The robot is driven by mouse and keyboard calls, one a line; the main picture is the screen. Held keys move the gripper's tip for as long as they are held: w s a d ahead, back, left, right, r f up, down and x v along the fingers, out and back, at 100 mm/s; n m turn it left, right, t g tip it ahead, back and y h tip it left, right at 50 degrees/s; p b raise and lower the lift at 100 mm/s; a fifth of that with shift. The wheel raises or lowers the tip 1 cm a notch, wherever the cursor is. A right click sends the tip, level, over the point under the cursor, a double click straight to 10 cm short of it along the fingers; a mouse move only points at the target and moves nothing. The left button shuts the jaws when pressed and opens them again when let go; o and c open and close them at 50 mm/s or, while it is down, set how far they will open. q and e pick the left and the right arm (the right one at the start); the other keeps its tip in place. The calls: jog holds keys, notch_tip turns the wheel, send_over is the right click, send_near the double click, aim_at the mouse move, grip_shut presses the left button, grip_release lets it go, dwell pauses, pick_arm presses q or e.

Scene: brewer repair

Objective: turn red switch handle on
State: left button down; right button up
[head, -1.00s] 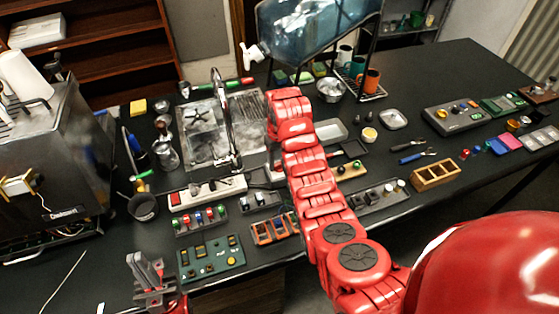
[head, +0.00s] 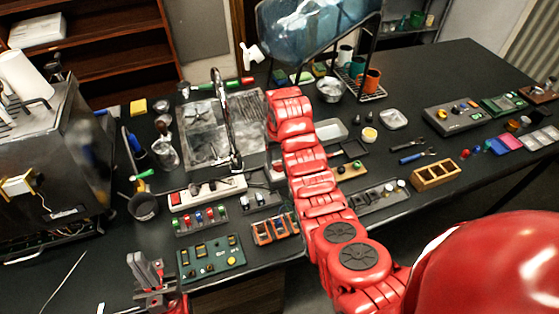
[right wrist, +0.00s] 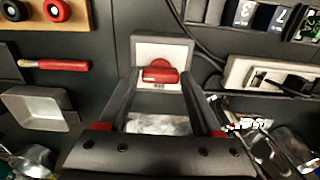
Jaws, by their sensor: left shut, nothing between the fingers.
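The red switch handle (right wrist: 160,75) sits on a white plate (right wrist: 160,48) in the upper middle of the right wrist view. My right gripper (right wrist: 160,82) is open, with its two dark fingers on either side of the handle. I cannot tell whether the fingers touch it. In the head view my right arm reaches over the table, and its gripper and the handle are hidden behind the arm. My left gripper (head: 150,272) is shut and empty at the table's front left edge.
A white power strip (head: 207,193), a green panel (head: 210,257) and an orange tray (head: 275,229) lie left of my right arm. A metal sink tray (head: 205,125) is behind them. A coffee machine (head: 50,150) is at left.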

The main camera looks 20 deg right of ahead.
jog(key=shift+o, duration=1.2)
jog(key=shift+r, duration=0.1)
notch_tip(320, 180, up, 9)
jog(key=p, duration=0.7)
notch_tip(320, 180, up, 6)
jog(key=r, duration=0.1)
send_over(279, 163)
jog(key=shift+d+r, duration=0.1)
jog(key=shift+r, duration=0.5)
